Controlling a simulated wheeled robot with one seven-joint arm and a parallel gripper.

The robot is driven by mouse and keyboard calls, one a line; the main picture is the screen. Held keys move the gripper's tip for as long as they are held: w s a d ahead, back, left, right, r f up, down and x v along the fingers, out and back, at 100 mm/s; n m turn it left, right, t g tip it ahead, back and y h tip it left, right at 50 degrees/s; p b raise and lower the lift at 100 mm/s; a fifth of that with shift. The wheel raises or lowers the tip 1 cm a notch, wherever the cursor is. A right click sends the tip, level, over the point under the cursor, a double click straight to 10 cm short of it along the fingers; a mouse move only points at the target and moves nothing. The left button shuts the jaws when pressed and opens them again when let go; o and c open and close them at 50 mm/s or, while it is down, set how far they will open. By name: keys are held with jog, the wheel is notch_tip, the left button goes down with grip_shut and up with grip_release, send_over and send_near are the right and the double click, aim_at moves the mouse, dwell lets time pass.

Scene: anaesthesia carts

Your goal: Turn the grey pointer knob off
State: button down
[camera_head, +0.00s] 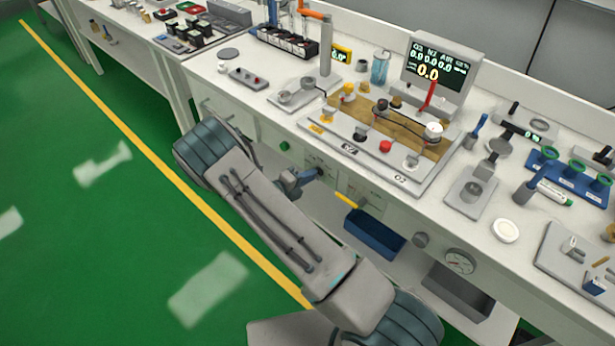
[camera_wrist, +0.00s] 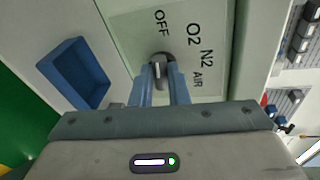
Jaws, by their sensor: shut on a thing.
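The grey pointer knob (camera_wrist: 163,57) shows in the wrist view on a pale panel (camera_wrist: 125,35) lettered OFF, O2, N2 and AIR. My gripper (camera_wrist: 162,74) has its two blue fingers on either side of the knob, shut on it. The fingers hide part of the knob, so I cannot tell for sure which label it points at. In the head view my gripper (camera_head: 312,175) reaches the bench's front face, and the knob is hidden behind it.
A blue bin (camera_head: 375,236) sits under the bench front, near a yellow handle (camera_head: 347,201). The bench top (camera_head: 235,95) above carries a manifold board, a display and many small fittings. Green floor lies open at left.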

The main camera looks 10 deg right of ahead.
jog(key=c, duration=1.4)
grip_release()
jog(key=b+v, duration=0.1)
jog(key=v, duration=1.3)
jog(key=shift+b, duration=0.3)
jog(key=shift+d, duration=0.1)
